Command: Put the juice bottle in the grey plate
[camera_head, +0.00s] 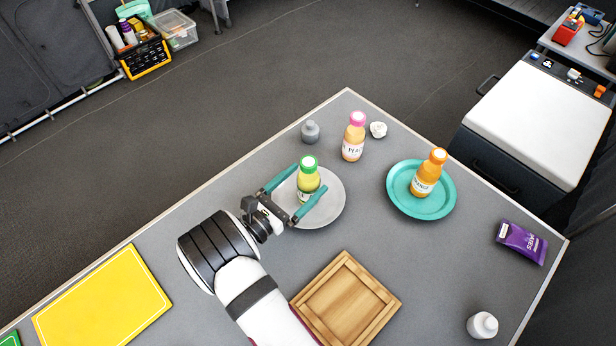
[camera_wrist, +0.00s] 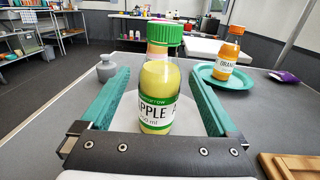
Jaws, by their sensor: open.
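A green-capped apple juice bottle (camera_head: 308,180) stands upright on the grey plate (camera_head: 330,207). My gripper (camera_head: 309,188) is open, with its teal fingers on either side of this bottle. In the wrist view the bottle (camera_wrist: 157,85) stands between the fingers with a gap on each side. The plate is mostly hidden behind the bottle and gripper there. An orange juice bottle (camera_head: 427,174) with an orange cap stands on the teal plate (camera_head: 446,203) to the right. A pink-capped bottle (camera_head: 354,137) stands on the table behind the grey plate.
A wooden tray (camera_head: 341,268) is in front, a purple packet (camera_head: 521,242) and white bottle (camera_head: 482,325) at right, a yellow board (camera_head: 103,300) at left.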

